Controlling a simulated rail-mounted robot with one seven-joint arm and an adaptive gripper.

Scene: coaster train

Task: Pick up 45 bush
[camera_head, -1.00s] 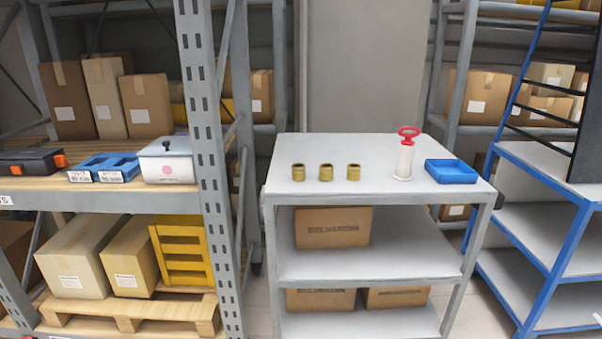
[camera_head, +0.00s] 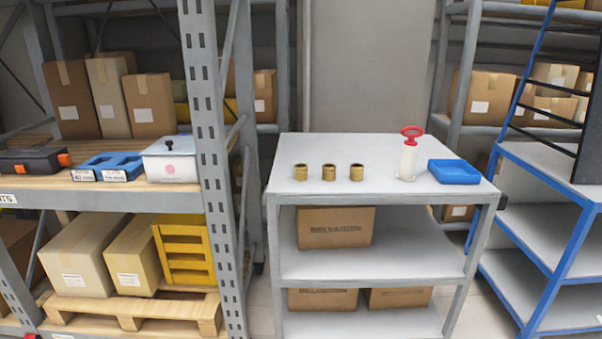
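Three brass-coloured bushes stand upright in a row on the top of the grey cart (camera_head: 320,198): the left bush (camera_head: 301,173), the middle bush (camera_head: 329,173) and the right bush (camera_head: 357,173). They are apart from each other and look alike in size; I cannot read any size marking on them. A blue two-part holder (camera_head: 112,161) with small white labels on its front lies on the left shelf; its label text is too small to read surely. My gripper is not in view.
On the cart's right stand a white cylinder with a red handle (camera_head: 409,155) and an empty-looking blue tray (camera_head: 453,171). A white lidded box (camera_head: 171,161) and a dark toolbox (camera_head: 30,161) sit on the left shelf. A rack upright (camera_head: 206,150) stands between shelf and cart.

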